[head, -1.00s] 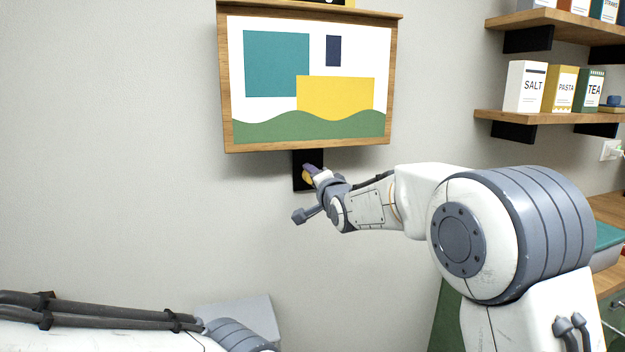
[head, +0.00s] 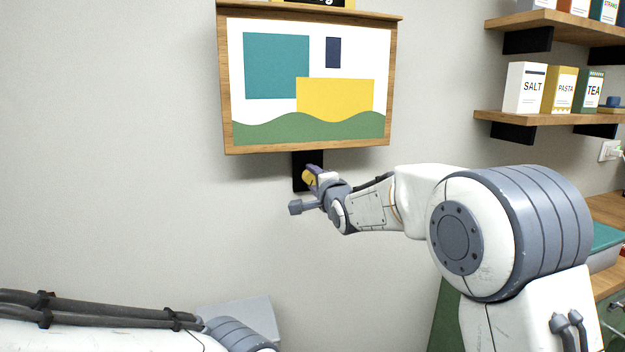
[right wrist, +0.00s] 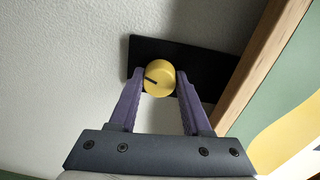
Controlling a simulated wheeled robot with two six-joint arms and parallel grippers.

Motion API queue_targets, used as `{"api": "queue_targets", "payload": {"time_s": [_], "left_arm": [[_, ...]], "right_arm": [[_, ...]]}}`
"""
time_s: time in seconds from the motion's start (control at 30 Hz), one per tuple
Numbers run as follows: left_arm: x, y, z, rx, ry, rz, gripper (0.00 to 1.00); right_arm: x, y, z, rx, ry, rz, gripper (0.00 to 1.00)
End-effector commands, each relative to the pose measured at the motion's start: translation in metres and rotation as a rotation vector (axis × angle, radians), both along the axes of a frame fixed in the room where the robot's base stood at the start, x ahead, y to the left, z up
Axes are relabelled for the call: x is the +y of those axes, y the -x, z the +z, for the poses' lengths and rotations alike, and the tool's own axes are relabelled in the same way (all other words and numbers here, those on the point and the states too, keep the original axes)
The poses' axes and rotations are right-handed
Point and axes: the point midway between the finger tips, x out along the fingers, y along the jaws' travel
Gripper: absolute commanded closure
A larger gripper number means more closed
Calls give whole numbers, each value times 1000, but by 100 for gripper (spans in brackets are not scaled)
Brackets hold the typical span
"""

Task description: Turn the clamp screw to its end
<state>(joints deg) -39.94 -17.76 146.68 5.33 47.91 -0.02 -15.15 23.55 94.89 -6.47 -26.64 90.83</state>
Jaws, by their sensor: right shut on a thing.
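The clamp screw has a round yellow knob (right wrist: 159,79) with a dark mark on its face, in the middle of the right wrist view. It sits on a black plate (right wrist: 205,65) against the wall. My right gripper (right wrist: 160,86) is shut on the knob, with one purple finger on each side. In the head view the yellow knob (head: 308,180) shows partly between the fingers of my right gripper (head: 312,178), and the black plate (head: 299,172) hangs below the framed picture. My left gripper is not in view; only part of my left arm shows at lower left.
A wooden-framed picture (head: 225,100) with coloured shapes is right above the black plate. Wall shelves (head: 545,117) with SALT, PASTA and TEA boxes are at the right. The wall left of the plate is bare.

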Motion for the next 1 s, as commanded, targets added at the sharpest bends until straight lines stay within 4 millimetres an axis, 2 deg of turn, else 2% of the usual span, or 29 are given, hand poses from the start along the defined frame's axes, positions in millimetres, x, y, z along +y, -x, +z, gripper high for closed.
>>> {"api": "queue_targets", "payload": {"time_s": [0.1,0.13,0.17,0.2,0.57,0.67,1.0], "left_arm": [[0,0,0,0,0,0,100],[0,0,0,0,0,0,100],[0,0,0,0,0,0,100],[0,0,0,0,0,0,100],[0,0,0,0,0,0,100],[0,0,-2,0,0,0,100],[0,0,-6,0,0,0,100]], "right_arm": [[-1,0,-2,6,-1,-2,100],[-1,0,-2,6,-1,-2,40],[-1,0,-2,6,-1,-2,29],[-1,0,-2,5,-2,-1,22],[-1,3,0,1,-1,0,22],[-4,13,1,0,-1,0,22],[-25,75,3,0,-1,-1,22]]}}
